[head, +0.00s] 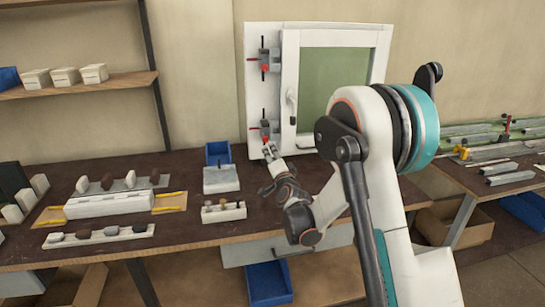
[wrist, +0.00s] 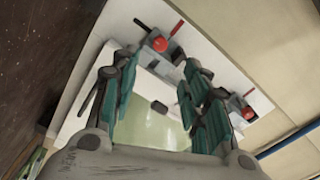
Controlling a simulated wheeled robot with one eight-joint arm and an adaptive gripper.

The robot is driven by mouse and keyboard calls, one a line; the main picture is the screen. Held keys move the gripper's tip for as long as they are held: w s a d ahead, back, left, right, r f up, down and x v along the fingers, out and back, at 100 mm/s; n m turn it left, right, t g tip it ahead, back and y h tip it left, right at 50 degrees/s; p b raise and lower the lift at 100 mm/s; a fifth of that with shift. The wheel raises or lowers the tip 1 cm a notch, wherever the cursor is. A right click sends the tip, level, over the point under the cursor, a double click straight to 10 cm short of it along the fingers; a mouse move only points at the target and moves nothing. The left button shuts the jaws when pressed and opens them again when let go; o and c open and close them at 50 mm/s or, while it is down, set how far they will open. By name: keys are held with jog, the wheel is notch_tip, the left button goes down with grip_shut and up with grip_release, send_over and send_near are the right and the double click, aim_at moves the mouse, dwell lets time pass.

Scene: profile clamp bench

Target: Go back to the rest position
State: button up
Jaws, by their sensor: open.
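My gripper (head: 269,152) is raised in front of the white window frame (head: 340,33), just below the lower clamp (head: 264,133) in the head view. In the wrist view my gripper (wrist: 160,62) has its two teal-padded fingers spread apart with nothing held between them. One grey clamp with a red knob (wrist: 159,44) shows beyond the fingertips. A second red-knobbed clamp (wrist: 247,113) is off to the right. The upper clamp (head: 265,62) sits on the same white left side of the frame. I cannot tell how far my fingertips are from the lower clamp.
The dark bench (head: 160,225) holds a white block (head: 221,180), a blue bin (head: 218,152), a small holder (head: 223,211) and trays of parts at the left. A right-hand bench carries metal profiles (head: 510,178). A blue crate (head: 268,283) stands below.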

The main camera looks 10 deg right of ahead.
jog(key=s+a+r+n+g+y, duration=0.1)
jog(key=s+r+n+g, duration=0.15)
jog(key=s, duration=0.35)
jog(key=s+a+r+n+g, duration=0.1)
jog(key=s+r+n, duration=0.25)
jog(key=s, duration=0.35)
jog(key=s+a+r+n+g+y, duration=0.1)
jog(key=s+a+r+n+g, duration=0.1)
jog(key=s+r, duration=0.3)
jog(key=s+d+f+n+g, duration=0.1)
jog(key=s+f, duration=0.1)
jog(key=s, duration=0.8)
jog(key=s+d+f+n+g+h, duration=0.1)
jog(key=s+f+n+g, duration=0.1)
jog(key=s, duration=0.8)
jog(key=s+d+f+n+g+h, duration=0.1)
jog(key=s+d+f+n+g, duration=0.1)
jog(key=s, duration=0.8)
jog(key=shift+s+f, duration=0.15)
jog(key=shift+f, duration=0.75)
